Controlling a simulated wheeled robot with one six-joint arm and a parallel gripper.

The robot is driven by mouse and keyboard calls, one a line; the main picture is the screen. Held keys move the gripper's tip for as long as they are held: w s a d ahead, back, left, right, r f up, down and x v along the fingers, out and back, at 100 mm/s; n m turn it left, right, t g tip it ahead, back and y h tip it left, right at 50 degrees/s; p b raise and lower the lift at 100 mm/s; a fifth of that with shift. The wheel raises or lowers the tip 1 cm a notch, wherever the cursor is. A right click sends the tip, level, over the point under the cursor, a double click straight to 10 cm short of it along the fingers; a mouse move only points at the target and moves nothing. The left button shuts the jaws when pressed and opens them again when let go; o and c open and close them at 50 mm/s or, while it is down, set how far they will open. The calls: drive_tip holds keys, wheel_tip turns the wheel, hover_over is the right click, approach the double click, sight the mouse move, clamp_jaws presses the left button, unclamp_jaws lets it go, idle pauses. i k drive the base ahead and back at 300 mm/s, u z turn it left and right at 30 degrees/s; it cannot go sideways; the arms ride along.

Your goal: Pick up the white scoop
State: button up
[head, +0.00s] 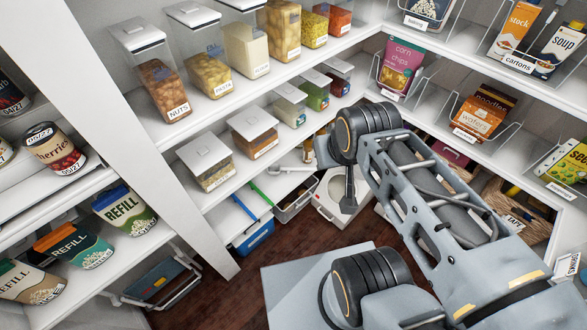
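I cannot clearly make out the white scoop. A small pale object (291,168) lies at the back of the lower shelf, left of my arm; it is too small to tell whether it is the scoop. My gripper (348,204) points down at the end of my arm, over the floor-level area in the shelf corner. It is seen narrow and edge-on, so its fingers cannot be told apart. I see nothing hanging from it. My arm hides part of the corner shelves behind it.
Clear tubs, including nuts (165,90) and pasta (208,74), line the left shelves. A blue crate (254,234), a grey bin (297,201) and a white box (328,211) stand low. A wicker basket (522,212) is at right. Dark wooden floor (225,295) is open.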

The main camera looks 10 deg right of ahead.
sight(274, 169)
drive_tip(key=z, duration=0.1)
drive_tip(key=i, duration=0.9)
drive_tip(key=u, duration=0.8)
